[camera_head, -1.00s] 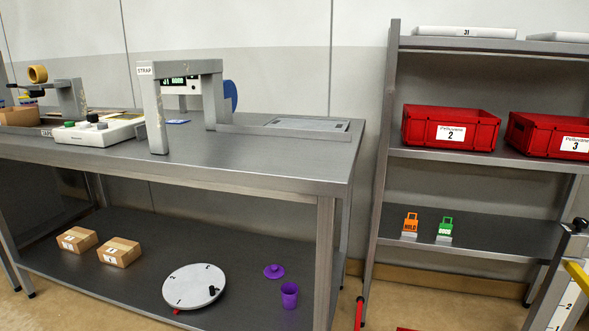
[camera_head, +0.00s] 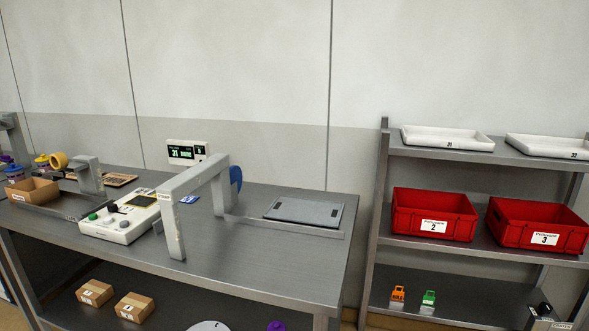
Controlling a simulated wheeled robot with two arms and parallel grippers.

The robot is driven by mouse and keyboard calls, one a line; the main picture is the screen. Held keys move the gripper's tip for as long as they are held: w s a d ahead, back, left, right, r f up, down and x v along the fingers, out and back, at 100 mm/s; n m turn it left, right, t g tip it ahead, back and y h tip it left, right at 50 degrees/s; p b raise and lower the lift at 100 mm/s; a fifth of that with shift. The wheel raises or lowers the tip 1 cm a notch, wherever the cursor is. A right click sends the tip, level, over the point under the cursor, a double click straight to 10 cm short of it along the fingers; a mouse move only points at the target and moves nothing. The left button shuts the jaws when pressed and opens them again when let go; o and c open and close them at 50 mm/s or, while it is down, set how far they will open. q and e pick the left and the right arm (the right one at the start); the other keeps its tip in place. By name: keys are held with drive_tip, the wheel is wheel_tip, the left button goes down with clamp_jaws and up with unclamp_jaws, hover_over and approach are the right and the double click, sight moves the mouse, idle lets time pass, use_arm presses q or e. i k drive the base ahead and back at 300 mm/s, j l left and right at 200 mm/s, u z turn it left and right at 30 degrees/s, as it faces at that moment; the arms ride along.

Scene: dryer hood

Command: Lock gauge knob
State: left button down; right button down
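No part is clearly marked as the gauge knob. A white round disc (camera_head: 208,326) on the bench's lower shelf shows only its top edge; the black knob seen on it earlier is out of frame. Neither of my grippers is in view.
The metal bench (camera_head: 285,255) carries a grey strap frame (camera_head: 175,230), a white control box (camera_head: 120,217) and a cardboard box (camera_head: 32,191).

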sight(545, 307)
drive_tip(key=z, duration=1.55)
